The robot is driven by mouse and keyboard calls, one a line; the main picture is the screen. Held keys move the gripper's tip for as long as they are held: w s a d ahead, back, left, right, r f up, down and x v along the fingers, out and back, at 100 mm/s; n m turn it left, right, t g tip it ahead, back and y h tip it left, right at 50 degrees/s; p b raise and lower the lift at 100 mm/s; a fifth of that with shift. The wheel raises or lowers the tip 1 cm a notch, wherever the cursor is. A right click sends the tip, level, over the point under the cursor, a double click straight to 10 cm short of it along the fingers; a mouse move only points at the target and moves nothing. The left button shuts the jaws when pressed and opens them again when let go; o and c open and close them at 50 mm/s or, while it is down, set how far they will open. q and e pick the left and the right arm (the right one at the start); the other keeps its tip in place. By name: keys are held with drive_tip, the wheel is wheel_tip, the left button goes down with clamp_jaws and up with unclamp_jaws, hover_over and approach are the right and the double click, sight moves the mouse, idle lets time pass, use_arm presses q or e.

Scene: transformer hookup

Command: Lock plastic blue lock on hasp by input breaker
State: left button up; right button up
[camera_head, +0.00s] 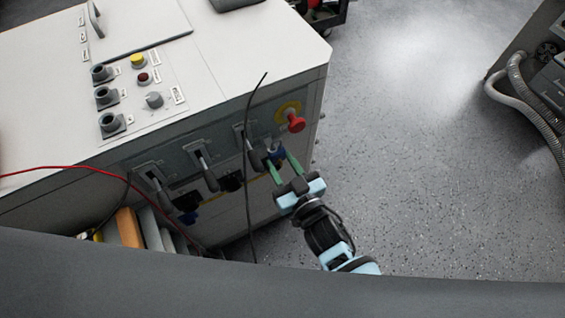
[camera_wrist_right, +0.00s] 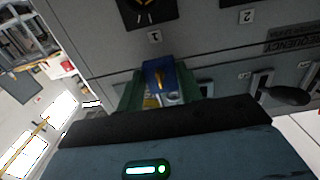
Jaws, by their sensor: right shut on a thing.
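My right gripper (camera_head: 279,162), with green fingers, is shut on a blue plastic lock (camera_head: 277,153) at the front of the grey cabinet. In the right wrist view the blue lock (camera_wrist_right: 153,70) sits between the fingers of the right gripper (camera_wrist_right: 160,92), with a brass-coloured part and a silver piece showing. The input breaker's handle (camera_head: 253,158) appears just left of the fingers in the head view. The hasp is mostly hidden by the lock and fingers, and I cannot tell whether the shackle passes through it. My left gripper is not in view.
A red emergency button (camera_head: 295,123) on a yellow ring is just above the lock. Other breaker handles (camera_head: 206,172) lie to the left, with black boxes below. A thin black cable (camera_head: 249,195) hangs close to the gripper. The floor (camera_head: 430,190) at right is clear.

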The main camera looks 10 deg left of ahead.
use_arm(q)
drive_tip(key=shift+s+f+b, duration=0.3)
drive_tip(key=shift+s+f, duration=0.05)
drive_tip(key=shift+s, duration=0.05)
use_arm(e)
drive_tip(key=shift+f, duration=0.35)
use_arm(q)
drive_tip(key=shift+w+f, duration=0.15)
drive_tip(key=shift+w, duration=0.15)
use_arm(e)
drive_tip(key=shift+f, duration=0.25)
drive_tip(key=o, duration=1.1)
drive_tip(key=shift+o, duration=0.3)
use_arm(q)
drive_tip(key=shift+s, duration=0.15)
use_arm(e)
drive_tip(key=shift+s+d, duration=0.1)
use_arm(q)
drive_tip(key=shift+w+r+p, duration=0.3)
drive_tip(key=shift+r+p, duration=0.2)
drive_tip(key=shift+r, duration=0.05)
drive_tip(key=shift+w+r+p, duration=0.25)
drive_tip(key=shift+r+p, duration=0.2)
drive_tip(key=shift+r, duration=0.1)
use_arm(e)
drive_tip(key=v, duration=0.4)
drive_tip(key=shift+s+d, duration=0.2)
drive_tip(key=shift+s, duration=0.15)
